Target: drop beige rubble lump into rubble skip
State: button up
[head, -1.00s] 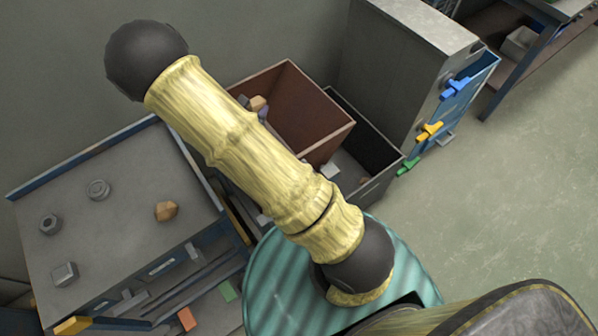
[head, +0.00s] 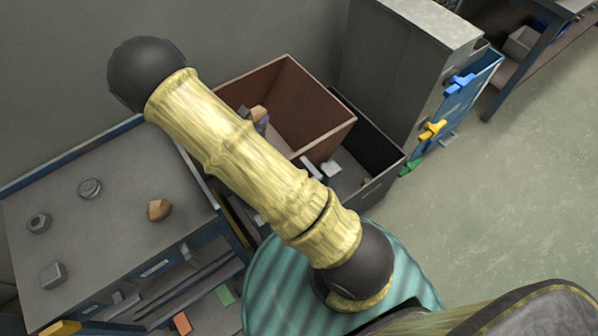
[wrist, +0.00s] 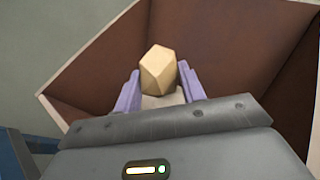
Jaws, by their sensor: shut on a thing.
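The beige rubble lump (wrist: 159,69) is a faceted block held between the two lilac fingers of my gripper (wrist: 161,85) in the wrist view. The brown open box, which I take as the rubble skip (wrist: 240,50), surrounds the lump in that view, with its walls rising behind and to the sides. In the head view the lump (head: 258,113) and part of my gripper (head: 262,126) show inside the left part of the skip (head: 318,105), partly hidden by my arm. The skip floor is mostly hidden.
A grey workbench (head: 110,235) at the left bears an orange-brown lump (head: 158,210) and several grey metal pieces. A dark open bin (head: 375,185) adjoins the skip. A grey cabinet (head: 405,60) with coloured handles stands right of it. Floor at the right is clear.

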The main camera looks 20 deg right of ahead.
jog(key=o, duration=1.1)
jog(key=v, duration=1.7)
jog(key=shift+a+p, duration=0.15)
jog(key=shift+p, duration=0.15)
jog(key=shift+s, duration=0.15)
